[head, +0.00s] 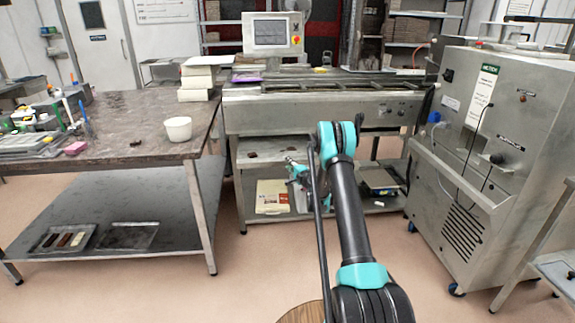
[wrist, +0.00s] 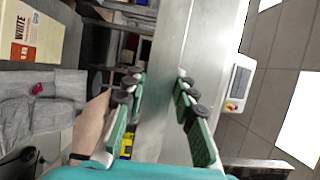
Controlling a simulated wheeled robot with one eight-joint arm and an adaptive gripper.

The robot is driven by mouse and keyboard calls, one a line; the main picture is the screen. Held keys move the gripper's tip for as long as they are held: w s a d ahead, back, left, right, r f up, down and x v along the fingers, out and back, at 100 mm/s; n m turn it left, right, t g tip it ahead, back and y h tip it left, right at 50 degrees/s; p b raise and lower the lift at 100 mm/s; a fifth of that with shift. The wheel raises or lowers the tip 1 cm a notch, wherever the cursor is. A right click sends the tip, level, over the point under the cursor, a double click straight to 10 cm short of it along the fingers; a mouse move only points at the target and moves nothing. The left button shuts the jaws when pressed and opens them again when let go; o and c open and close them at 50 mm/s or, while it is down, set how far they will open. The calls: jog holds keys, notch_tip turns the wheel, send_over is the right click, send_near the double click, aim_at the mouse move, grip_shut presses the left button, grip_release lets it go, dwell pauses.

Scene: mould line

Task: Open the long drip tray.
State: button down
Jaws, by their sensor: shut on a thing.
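The steel mould line (head: 292,88) stands ahead, across the middle of the head view. The long drip tray appears to be its long plain steel front (head: 268,117); where tray and frame part is not clear. In the wrist view, which is turned on its side, this steel face (wrist: 190,45) runs up the picture between and beyond my fingers. My gripper (head: 293,162) is low at the line's front, partly hidden by my arm. In the wrist view my gripper (wrist: 160,82) has its green-padded fingers on either side of a steel part; the exact contact is hard to see.
A dark-topped table (head: 125,130) with a white tub (head: 178,129) stands at left. A steel cabinet on castors (head: 490,140) stands close at right. A lower shelf below the line holds a cream box (head: 272,197).

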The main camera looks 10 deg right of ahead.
jog(key=c, duration=1.2)
grip_release()
jog(key=shift+d, duration=0.1)
jog(key=v, duration=1.2)
